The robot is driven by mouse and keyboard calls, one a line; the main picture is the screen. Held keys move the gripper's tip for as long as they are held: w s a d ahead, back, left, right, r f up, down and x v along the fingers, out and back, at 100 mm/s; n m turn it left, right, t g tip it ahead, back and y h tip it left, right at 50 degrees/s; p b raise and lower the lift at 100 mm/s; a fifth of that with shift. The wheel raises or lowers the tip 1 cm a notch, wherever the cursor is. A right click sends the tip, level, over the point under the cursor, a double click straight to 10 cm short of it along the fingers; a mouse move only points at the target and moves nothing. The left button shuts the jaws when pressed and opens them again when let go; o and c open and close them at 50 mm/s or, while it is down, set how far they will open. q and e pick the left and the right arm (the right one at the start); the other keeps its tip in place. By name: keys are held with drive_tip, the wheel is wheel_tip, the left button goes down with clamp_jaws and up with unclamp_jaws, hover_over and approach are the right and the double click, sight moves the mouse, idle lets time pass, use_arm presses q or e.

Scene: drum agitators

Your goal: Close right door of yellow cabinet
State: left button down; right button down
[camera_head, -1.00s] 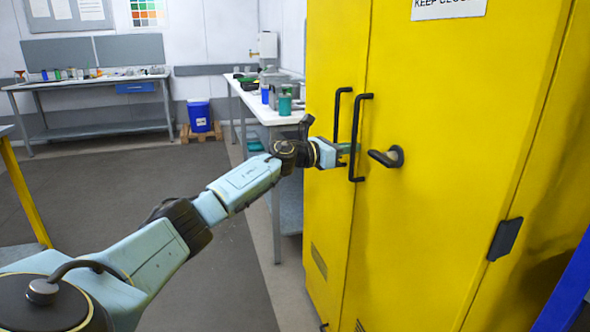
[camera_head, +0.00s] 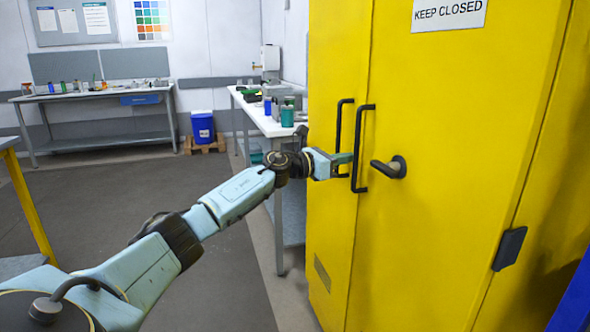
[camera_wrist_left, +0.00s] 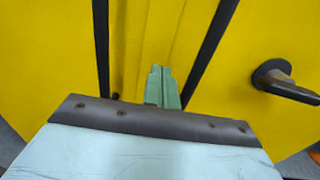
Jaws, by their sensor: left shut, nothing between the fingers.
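The yellow cabinet (camera_head: 450,130) fills the right side of the head view. Its right door (camera_head: 420,250) looks nearly flush with the left door (camera_head: 326,230); I cannot tell whether a small gap remains. The right door has a black bar handle (camera_head: 359,150) and a black lever (camera_head: 390,168). The left door has another bar handle (camera_head: 338,135). My left gripper (camera_head: 345,158) is at the handles. In the left wrist view its green fingers (camera_wrist_left: 162,88) are together and empty, between the two dark bars, over the door seam. Contact with the doors is unclear. My right gripper is out of view.
A white bench (camera_head: 262,118) with bottles stands left of the cabinet. Another bench (camera_head: 95,97) stands at the back wall, near a blue bin (camera_head: 202,126) on a pallet. A blue object (camera_head: 572,298) is at the lower right. Grey floor (camera_head: 120,200) lies open at left.

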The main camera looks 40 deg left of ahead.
use_arm(q)
drive_tip(key=a+v, duration=0.1)
drive_tip(key=v, duration=1)
drive_tip(key=shift+a+f, duration=0.25)
drive_tip(key=shift+a, duration=0.05)
drive_tip(key=shift+s, duration=0.1)
